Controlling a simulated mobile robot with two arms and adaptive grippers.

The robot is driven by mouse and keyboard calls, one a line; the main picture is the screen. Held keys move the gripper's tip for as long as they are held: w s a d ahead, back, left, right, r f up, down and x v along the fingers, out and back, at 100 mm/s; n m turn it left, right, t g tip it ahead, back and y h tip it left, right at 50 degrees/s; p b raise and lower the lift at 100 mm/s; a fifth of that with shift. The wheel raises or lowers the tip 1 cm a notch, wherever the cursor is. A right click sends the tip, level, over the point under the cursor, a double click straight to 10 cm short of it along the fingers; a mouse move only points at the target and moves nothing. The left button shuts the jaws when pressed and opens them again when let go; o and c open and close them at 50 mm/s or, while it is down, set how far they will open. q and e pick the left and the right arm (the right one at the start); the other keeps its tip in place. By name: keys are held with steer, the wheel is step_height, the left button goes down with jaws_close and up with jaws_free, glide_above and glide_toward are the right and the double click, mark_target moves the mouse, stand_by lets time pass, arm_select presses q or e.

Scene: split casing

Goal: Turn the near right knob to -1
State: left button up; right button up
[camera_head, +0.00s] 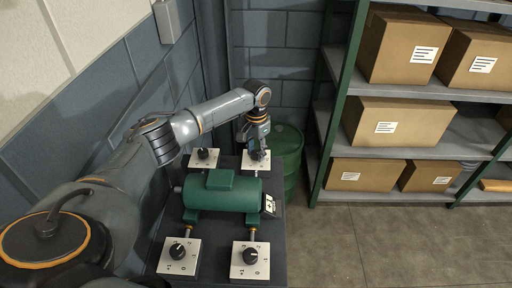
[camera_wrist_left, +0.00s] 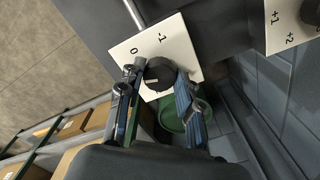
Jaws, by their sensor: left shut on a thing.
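The near right knob (camera_head: 250,256) is black and sits on a white plate (camera_head: 236,268) with printed numbers at the front right of the dark table. No gripper is at it. Its pointer is too small to read surely. My left gripper (camera_head: 257,152) is at the far right plate, beyond the green casing (camera_head: 222,192). In the left wrist view its fingers (camera_wrist_left: 155,85) are shut on a black knob (camera_wrist_left: 158,72) there. That plate (camera_wrist_left: 150,45) shows 0 and -1. A pale mark shows on the knob; the fingers hide part of the plate.
Other knobs stand at the near left (camera_head: 178,251) and far left (camera_head: 203,154). A green drum (camera_head: 288,150) stands behind the table. Shelves with cardboard boxes (camera_head: 397,122) are at the right. My left arm passes along the table's left side. The floor at right is clear.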

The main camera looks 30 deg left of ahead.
mark_target(256, 152)
arm_select(q)
steer(key=m+p, duration=0.1)
steer(key=m, duration=0.2)
steer(key=shift+m, duration=0.3)
steer(key=m+p, duration=0.1)
steer(key=m, duration=0.4)
steer(key=shift+m, duration=0.3)
steer(key=m, duration=0.5)
steer(key=shift+w, duration=0.1)
steer(key=m, duration=0.6)
steer(key=shift+m, duration=0.4)
steer(key=o, duration=1.1)
steer(key=shift+o, duration=0.2)
steer(key=shift+r, duration=0.15)
step_height(256, 152, up, 12)
